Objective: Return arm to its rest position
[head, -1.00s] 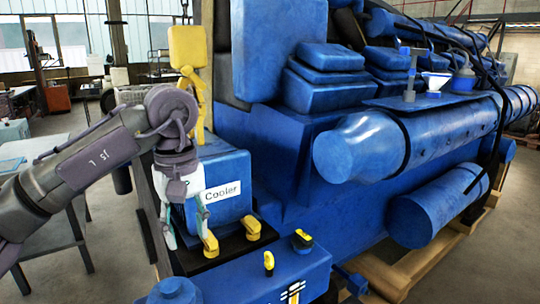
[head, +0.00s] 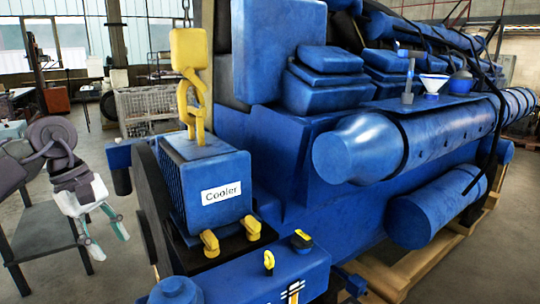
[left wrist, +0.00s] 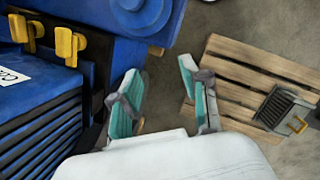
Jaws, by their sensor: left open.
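My left gripper (head: 108,243) hangs at the left of the head view, fingers pointing down. It is open and empty, apart from the blue cooler (head: 222,192) labelled "Cooler". In the left wrist view the two teal-padded fingers of the gripper (left wrist: 163,90) are spread with nothing between them. The cooler's ribbed side (left wrist: 45,125) shows at the left edge there. My right gripper is in neither view.
The large blue engine (head: 290,150) fills the middle and right. A yellow hook (head: 190,80) hangs over the cooler. Yellow handles (head: 210,243) stand at its front. A grey table (head: 45,225) is behind my left arm. A wooden pallet (left wrist: 235,75) lies on the floor.

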